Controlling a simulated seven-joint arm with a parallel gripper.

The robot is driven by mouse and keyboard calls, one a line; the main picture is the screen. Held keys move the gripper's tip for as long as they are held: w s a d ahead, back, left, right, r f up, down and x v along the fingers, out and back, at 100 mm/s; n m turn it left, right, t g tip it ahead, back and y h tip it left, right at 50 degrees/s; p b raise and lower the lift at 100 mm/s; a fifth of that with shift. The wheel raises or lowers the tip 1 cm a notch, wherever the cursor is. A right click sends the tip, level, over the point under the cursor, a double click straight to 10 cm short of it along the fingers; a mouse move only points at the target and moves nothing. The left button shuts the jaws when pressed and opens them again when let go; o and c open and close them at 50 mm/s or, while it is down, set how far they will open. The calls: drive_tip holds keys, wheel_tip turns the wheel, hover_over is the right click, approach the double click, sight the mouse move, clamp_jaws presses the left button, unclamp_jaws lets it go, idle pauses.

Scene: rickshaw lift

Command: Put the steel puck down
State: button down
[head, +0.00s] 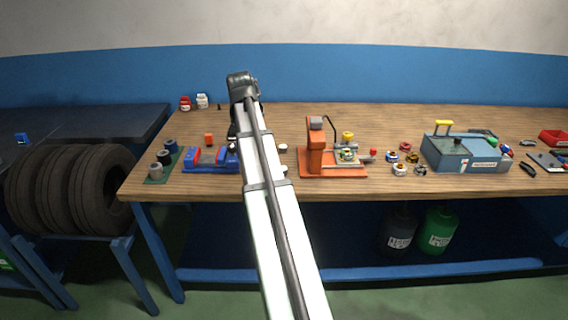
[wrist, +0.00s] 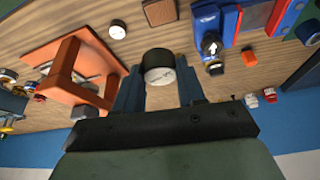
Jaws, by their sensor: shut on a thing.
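The steel puck (wrist: 158,66), a short cylinder with a pale speckled face and a dark side, is between the two blue-grey fingers of my gripper (wrist: 156,88) in the wrist view. My gripper is shut on it, over the wooden bench (wrist: 185,88). I cannot tell how high the puck is above the wood. In the head view my white arm hides the gripper and the held puck.
An orange press (head: 314,148) stands right of my arm and a blue-and-red fixture (head: 208,158) left of it. A small white-topped round piece (wrist: 117,29) sits near the press. Dark cylinders (head: 155,170) stand at the left end. A blue-grey toolbox (head: 460,155) is farther right.

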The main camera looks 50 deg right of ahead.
drive_tip(key=w+a+f+n+t+y, duration=0.15)
drive_tip(key=a+n, duration=0.25)
drive_tip(key=a, duration=1.6)
drive_tip(key=w+a+f+n+y, duration=0.1)
drive_tip(key=w+a+f+n, duration=0.15)
drive_tip(key=a, duration=1.65)
drive_tip(key=m+g+h, duration=0.3)
drive_tip(key=m, duration=0.7)
hover_over(285, 161)
drive_tip(key=a, duration=0.1)
wheel_tip(285, 161, down, 5)
drive_tip(key=shift+s+a+f, duration=0.1)
drive_tip(key=shift+f, duration=2.1)
drive_tip(key=shift+s+a+f, duration=0.1)
drive_tip(key=shift+f, duration=2.05)
drive_tip(key=shift+f, duration=0.15)
drive_tip(key=c, duration=0.7)
unclamp_jaws()
drive_tip(key=shift+o, duration=0.2)
